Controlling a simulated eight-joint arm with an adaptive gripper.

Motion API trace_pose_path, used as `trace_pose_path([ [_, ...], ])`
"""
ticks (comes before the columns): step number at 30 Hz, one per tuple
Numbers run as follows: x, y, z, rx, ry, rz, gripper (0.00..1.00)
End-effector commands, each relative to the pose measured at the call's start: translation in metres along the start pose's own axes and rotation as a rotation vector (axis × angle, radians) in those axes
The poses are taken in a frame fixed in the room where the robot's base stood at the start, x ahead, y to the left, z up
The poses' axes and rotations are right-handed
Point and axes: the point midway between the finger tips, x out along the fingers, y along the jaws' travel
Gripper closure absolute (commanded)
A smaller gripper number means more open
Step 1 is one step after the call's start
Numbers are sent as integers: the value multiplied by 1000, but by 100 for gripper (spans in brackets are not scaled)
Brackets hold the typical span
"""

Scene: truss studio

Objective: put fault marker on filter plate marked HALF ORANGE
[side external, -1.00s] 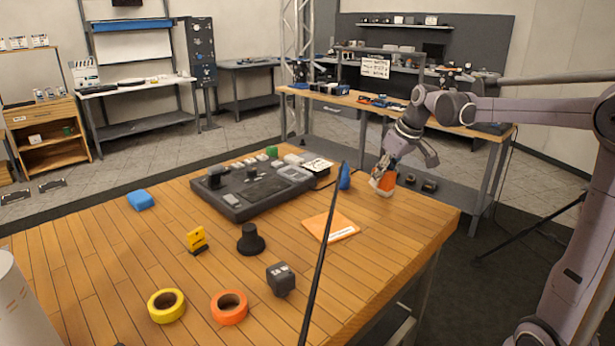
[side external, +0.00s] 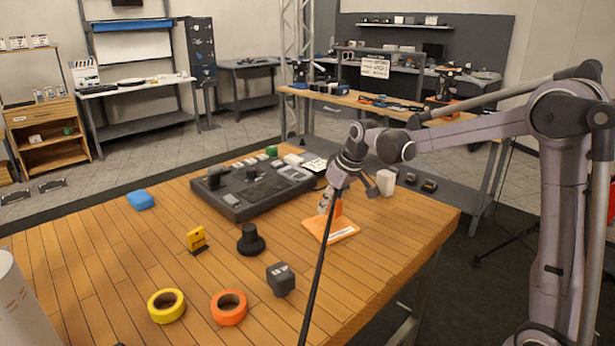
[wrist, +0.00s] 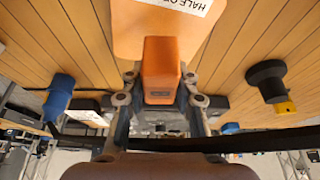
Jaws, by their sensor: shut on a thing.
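My gripper (side external: 331,202) is shut on an orange block, the fault marker (side external: 338,209), and holds it over the orange filter plate (side external: 318,232) near the right side of the wooden table. In the wrist view the marker (wrist: 160,65) sits between the two fingers of my gripper (wrist: 160,88). The plate (wrist: 128,38) lies beyond it, its white label partly cut off and reading "HALF OR…". I cannot tell whether the marker touches the plate. The label's end is hidden.
A white block (side external: 387,181) stands behind and right of the plate. A black knob (side external: 250,240) and a dark cube (side external: 281,279) stand to the left. A dark control panel (side external: 240,205) lies behind left. A blue object (wrist: 60,95) shows in the wrist view. A black cable crosses the side view.

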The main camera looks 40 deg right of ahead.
Motion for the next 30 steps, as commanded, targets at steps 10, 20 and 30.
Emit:
trace_pose_path([
  [10,31,0,13,0,0,0,100],
  [20,33,0,14,-1,0,0,100],
  [30,34,0,14,-1,0,0,48],
])
